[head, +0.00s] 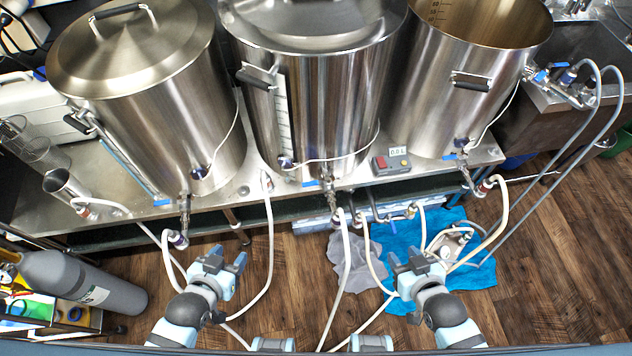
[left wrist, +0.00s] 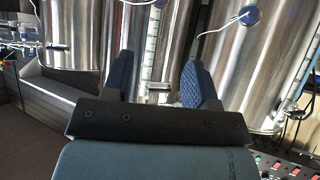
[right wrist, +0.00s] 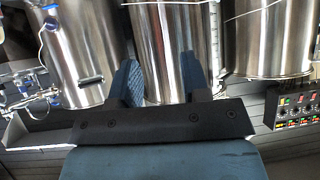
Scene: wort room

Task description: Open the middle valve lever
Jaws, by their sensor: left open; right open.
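The middle kettle (head: 318,100) stands on the steel bench between two other kettles. Its valve (head: 328,187) sits low at the front, with a small blue lever (head: 312,183) pointing left from it, roughly level. My left gripper (head: 229,260) is open and empty, in front of the bench, below and left of this valve. My right gripper (head: 412,261) is open and empty, below and right of it. Both are apart from the lever. The left wrist view shows open fingers (left wrist: 158,65) before kettles, and so does the right wrist view (right wrist: 160,65). I cannot make out the middle lever in either.
Blue levers also show at the left kettle (head: 163,202) and right kettle (head: 449,157). White hoses (head: 346,260) hang from the bench to the floor around my grippers. A display box (head: 391,163) sits right of the middle valve. A grey gas cylinder (head: 85,281) lies at left.

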